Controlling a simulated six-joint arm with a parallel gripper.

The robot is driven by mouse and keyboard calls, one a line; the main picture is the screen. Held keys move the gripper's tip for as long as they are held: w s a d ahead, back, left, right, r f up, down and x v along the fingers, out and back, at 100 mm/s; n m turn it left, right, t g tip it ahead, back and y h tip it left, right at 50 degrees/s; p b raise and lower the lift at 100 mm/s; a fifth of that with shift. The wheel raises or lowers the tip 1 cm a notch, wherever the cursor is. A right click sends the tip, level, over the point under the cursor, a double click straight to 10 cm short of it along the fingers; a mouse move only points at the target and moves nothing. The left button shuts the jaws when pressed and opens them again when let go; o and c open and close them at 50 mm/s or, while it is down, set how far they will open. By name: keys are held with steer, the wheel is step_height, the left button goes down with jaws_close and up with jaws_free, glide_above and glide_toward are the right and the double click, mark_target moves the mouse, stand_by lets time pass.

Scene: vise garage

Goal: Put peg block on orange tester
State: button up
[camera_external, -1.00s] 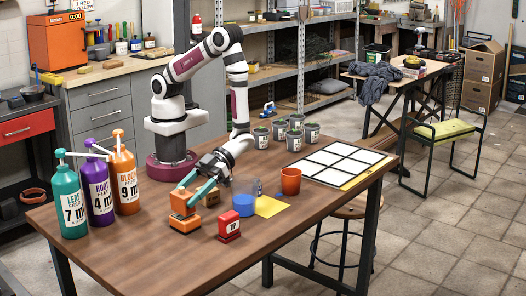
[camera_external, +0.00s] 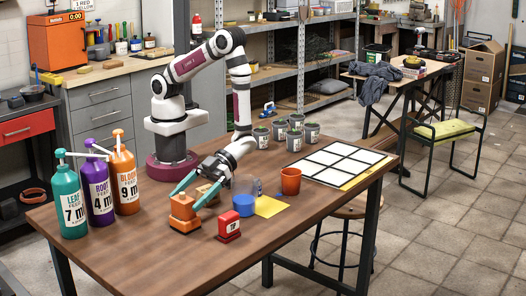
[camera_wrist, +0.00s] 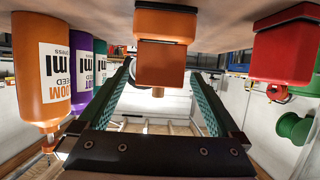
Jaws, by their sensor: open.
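The orange tester (camera_external: 184,225) stands on the table in front of my gripper, and shows at the top of the upside-down wrist view (camera_wrist: 165,22). An orange-brown peg block (camera_external: 182,206) rests upright on it. In the wrist view the block (camera_wrist: 164,62) appears seated against the tester's dark band, with its short round peg pointing away from the tester. My gripper (camera_external: 186,200) is open, with one teal finger on each side of the block. In the wrist view, the space between the fingers (camera_wrist: 157,92) looks empty apart from the peg in line with it.
Pump bottles in teal (camera_external: 69,205), purple (camera_external: 97,190) and orange (camera_external: 125,182) stand at left. A wooden piece (camera_external: 207,190) shows behind the fingers. The front table is clear.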

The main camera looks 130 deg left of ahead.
steer(key=v, duration=1.1)
steer(key=shift+a, duration=0.2)
